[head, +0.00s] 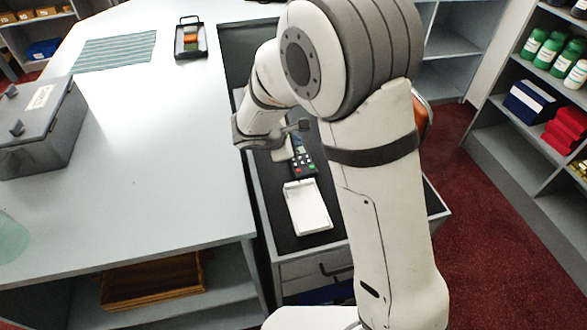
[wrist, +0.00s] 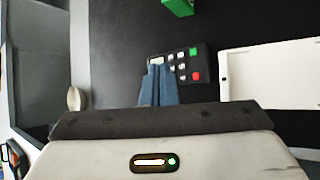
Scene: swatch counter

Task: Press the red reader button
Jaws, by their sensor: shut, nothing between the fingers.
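The dark card reader (head: 301,156) lies in the black-lined open drawer, partly hidden by my arm in the head view. In the wrist view the reader (wrist: 168,60) shows pale keys, a green button (wrist: 194,52) and the red reader button (wrist: 196,77) at its right end. The red button also shows small in the head view (head: 298,170). My gripper (wrist: 158,72) is shut and empty. Its fingertips cover the reader's left part in the wrist view, left of the red button. I cannot tell whether they touch it.
A white tray (head: 308,207) lies just beyond the reader's button end. A green object (wrist: 178,6) is at the top of the wrist view. A grey lidded box (head: 45,130) stands on the counter at left. The drawer's walls surround the reader.

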